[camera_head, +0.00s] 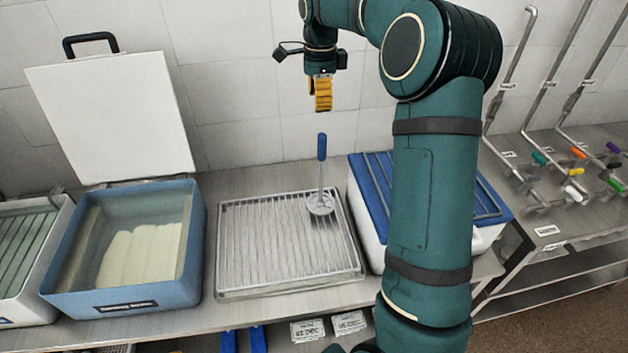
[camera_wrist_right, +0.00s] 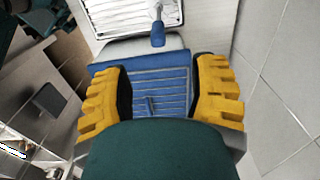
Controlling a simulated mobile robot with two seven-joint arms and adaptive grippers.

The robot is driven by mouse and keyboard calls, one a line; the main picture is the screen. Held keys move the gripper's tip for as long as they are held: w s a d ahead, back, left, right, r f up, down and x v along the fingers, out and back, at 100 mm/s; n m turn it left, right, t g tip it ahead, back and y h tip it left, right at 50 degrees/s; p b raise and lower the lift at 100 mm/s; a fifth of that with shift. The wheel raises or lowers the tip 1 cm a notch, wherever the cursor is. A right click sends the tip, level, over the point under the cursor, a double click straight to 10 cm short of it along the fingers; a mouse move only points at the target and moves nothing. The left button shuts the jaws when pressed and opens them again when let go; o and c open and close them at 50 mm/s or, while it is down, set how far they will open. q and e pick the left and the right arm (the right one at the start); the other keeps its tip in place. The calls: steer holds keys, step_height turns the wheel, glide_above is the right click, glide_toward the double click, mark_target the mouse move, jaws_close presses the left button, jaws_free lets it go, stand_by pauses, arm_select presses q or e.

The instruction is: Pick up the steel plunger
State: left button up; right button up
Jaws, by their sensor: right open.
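The steel plunger (camera_head: 321,180) has a blue handle and a round perforated disc. It stands upright with its disc on the slatted metal tray (camera_head: 255,287), towards the tray's back right. My right gripper (camera_head: 321,108) has yellow fingers and hangs above the plunger, apart from it. In the right wrist view the gripper (camera_wrist_right: 163,95) is open with nothing between its fingers, and the plunger's blue handle (camera_wrist_right: 158,36) shows beyond them near the top. My left gripper is not in view.
An open blue bin (camera_head: 195,250) with pale blocks in liquid stands left of the tray, its white lid (camera_head: 110,115) raised. A box with a blue slatted lid (camera_head: 370,185) is at the right, partly hidden by my arm. Steel pipes with coloured taps (camera_head: 572,190) are further right.

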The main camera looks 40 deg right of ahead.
mark_target(322, 134)
steer(key=f, duration=0.7)
steer(key=shift+s+f, duration=0.2)
steer(key=shift+f, duration=0.05)
steer(key=shift+s+d+f, duration=0.1)
steer(key=shift+f, duration=1.25)
steer(key=shift+s+d+f, duration=0.1)
steer(key=shift+f, duration=1.2)
jaws_close()
